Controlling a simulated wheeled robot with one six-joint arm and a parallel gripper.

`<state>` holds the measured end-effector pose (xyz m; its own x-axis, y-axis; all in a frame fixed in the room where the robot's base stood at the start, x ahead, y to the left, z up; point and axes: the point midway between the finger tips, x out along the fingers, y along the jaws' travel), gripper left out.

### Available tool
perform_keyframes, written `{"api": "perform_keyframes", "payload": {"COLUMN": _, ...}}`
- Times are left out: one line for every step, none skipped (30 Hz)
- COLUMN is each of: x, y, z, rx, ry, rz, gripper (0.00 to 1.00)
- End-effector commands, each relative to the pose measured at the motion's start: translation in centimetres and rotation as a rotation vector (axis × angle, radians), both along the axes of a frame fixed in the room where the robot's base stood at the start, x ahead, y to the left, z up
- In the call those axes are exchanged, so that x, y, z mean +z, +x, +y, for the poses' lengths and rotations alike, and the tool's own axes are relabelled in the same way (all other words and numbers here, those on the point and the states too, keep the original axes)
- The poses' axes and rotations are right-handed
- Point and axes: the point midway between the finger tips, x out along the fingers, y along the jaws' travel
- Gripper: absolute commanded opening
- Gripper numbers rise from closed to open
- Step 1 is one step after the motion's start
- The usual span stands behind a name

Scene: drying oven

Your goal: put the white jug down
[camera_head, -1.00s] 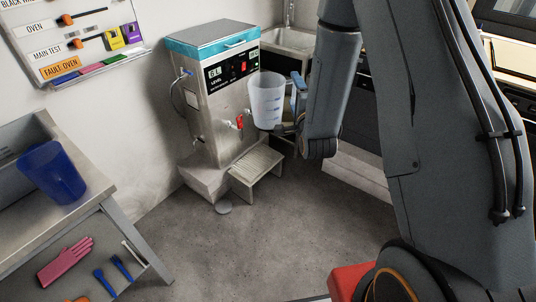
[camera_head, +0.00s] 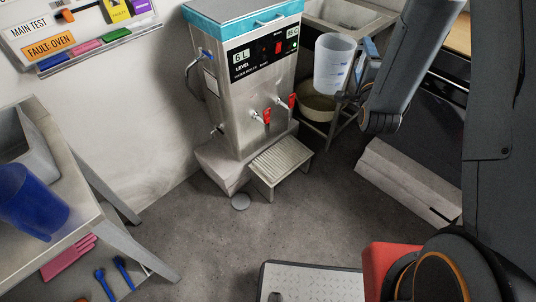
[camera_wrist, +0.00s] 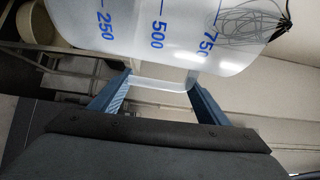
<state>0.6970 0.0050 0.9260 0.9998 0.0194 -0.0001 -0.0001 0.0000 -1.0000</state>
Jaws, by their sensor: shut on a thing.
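The white jug (camera_head: 334,64) is translucent, with blue marks, and is held up roughly upright in the air, just right of the steel dispenser in the head view. In the wrist view the jug (camera_wrist: 150,35) fills the top, with 250, 500 and 750 marks. My gripper (camera_head: 366,64) is on the jug's right side. In the wrist view my gripper's (camera_wrist: 158,82) two blue jaws are on either side of the jug's handle, shut on it. The jug's inside is mostly hidden.
The steel dispenser (camera_head: 246,95) has red taps and a slatted stand (camera_head: 283,162) in front. Behind the jug are a sink (camera_head: 345,18) and a round pot (camera_head: 316,106) on a lower shelf. A blue jug (camera_head: 32,202) stands on the left bench (camera_head: 75,205).

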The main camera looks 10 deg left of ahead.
Motion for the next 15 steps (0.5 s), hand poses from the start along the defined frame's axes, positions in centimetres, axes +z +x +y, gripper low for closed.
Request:
{"api": "perform_keyframes", "payload": {"x": -1.7, "y": 0.3, "z": 0.2, "rx": 0.010, "ry": 0.000, "rz": 0.002, "gripper": 0.33}}
{"api": "perform_keyframes", "payload": {"x": -2.5, "y": 0.5, "z": 0.3, "rx": 0.017, "ry": 0.000, "rz": 0.001, "gripper": 0.33}}
{"api": "perform_keyframes", "payload": {"x": -3.6, "y": 0.7, "z": 0.5, "rx": 0.026, "ry": 0.000, "rz": 0.001, "gripper": 0.33}}
{"api": "perform_keyframes", "payload": {"x": -4.5, "y": 0.9, "z": 0.6, "rx": 0.034, "ry": 0.000, "rz": 0.001, "gripper": 0.33}}
{"api": "perform_keyframes", "payload": {"x": -5.4, "y": 1.0, "z": 0.8, "rx": 0.044, "ry": 0.000, "rz": 0.001, "gripper": 0.33}}
{"api": "perform_keyframes", "payload": {"x": -6.6, "y": 1.2, "z": 1.0, "rx": 0.055, "ry": 0.000, "rz": 0.001, "gripper": 0.33}}
{"api": "perform_keyframes", "payload": {"x": -7.5, "y": 1.4, "z": 1.2, "rx": 0.064, "ry": 0.000, "rz": 0.001, "gripper": 0.33}}
{"api": "perform_keyframes", "payload": {"x": -8.4, "y": 1.5, "z": 1.4, "rx": 0.074, "ry": 0.000, "rz": 0.002, "gripper": 0.33}}
{"api": "perform_keyframes", "payload": {"x": -9.6, "y": 1.7, "z": 1.7, "rx": 0.085, "ry": 0.000, "rz": 0.002, "gripper": 0.33}}
{"api": "perform_keyframes", "payload": {"x": -10.4, "y": 1.8, "z": 1.9, "rx": 0.095, "ry": 0.000, "rz": 0.002, "gripper": 0.33}}
{"api": "perform_keyframes", "payload": {"x": -11.3, "y": 1.9, "z": 2.2, "rx": 0.105, "ry": 0.000, "rz": 0.001, "gripper": 0.33}}
{"api": "perform_keyframes", "payload": {"x": -12.4, "y": 2.1, "z": 2.5, "rx": 0.118, "ry": 0.000, "rz": 0.001, "gripper": 0.33}}
{"api": "perform_keyframes", "payload": {"x": -13.3, "y": 2.2, "z": 2.7, "rx": 0.128, "ry": 0.000, "rz": 0.001, "gripper": 0.33}}
{"api": "perform_keyframes", "payload": {"x": -14.2, "y": 2.3, "z": 3.0, "rx": 0.138, "ry": 0.000, "rz": 0.002, "gripper": 0.33}}
{"api": "perform_keyframes", "payload": {"x": -15.3, "y": 2.4, "z": 3.3, "rx": 0.151, "ry": 0.000, "rz": 0.002, "gripper": 0.33}}
